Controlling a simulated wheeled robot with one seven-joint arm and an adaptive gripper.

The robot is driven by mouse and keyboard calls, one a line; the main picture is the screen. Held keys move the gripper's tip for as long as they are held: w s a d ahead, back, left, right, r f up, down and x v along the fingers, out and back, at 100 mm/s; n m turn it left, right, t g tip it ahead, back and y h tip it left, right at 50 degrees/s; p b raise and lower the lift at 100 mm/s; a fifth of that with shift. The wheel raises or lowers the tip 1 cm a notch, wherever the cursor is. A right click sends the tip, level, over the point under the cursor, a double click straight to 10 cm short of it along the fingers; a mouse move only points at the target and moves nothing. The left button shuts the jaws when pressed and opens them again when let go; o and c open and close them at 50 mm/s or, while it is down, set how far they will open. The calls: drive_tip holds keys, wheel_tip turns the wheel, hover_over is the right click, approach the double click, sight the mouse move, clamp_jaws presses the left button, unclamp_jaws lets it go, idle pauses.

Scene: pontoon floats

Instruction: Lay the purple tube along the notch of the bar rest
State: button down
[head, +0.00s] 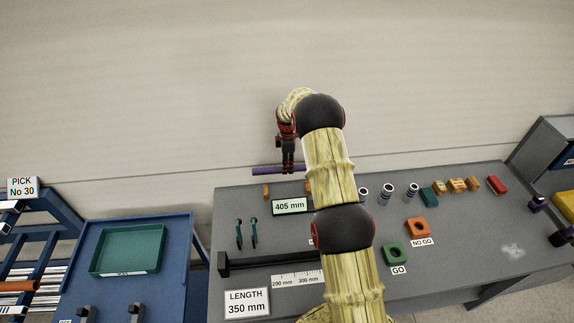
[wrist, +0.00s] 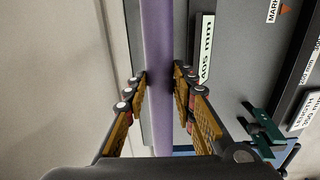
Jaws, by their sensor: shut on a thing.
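The purple tube (head: 264,171) is held level above the back edge of the grey bench, running left to right in the head view. My gripper (head: 288,168) is shut on it from above. In the wrist view the tube (wrist: 158,60) runs lengthwise between both fingers of my gripper (wrist: 161,80). Two small orange blocks stand near the bench's back edge, a left one (head: 266,191) and a right one (head: 309,187) partly hidden by my arm. Two dark posts (head: 136,311) stand on the blue cart at lower left. I cannot tell which of these is the bar rest.
The 405 mm sign (head: 289,206) stands by the orange blocks. Green uprights (head: 246,234) and a long black rail (head: 262,262) lie nearer. A green tray (head: 127,249) is on the blue cart. Rings and coloured blocks (head: 457,186) fill the bench's right. The wall is close behind.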

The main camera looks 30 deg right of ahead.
wheel_tip(320, 180, down, 8)
drive_tip(key=b, duration=0.4)
drive_tip(key=shift+r, duration=0.25)
drive_tip(key=shift+b, duration=0.95)
idle(1.4)
drive_tip(key=shift+f+b, duration=1.5)
drive_tip(key=shift+f, duration=0.8)
drive_tip(key=c, duration=1.4)
unclamp_jaws()
wheel_tip(320, 180, up, 12)
drive_tip(key=shift+f, duration=0.1)
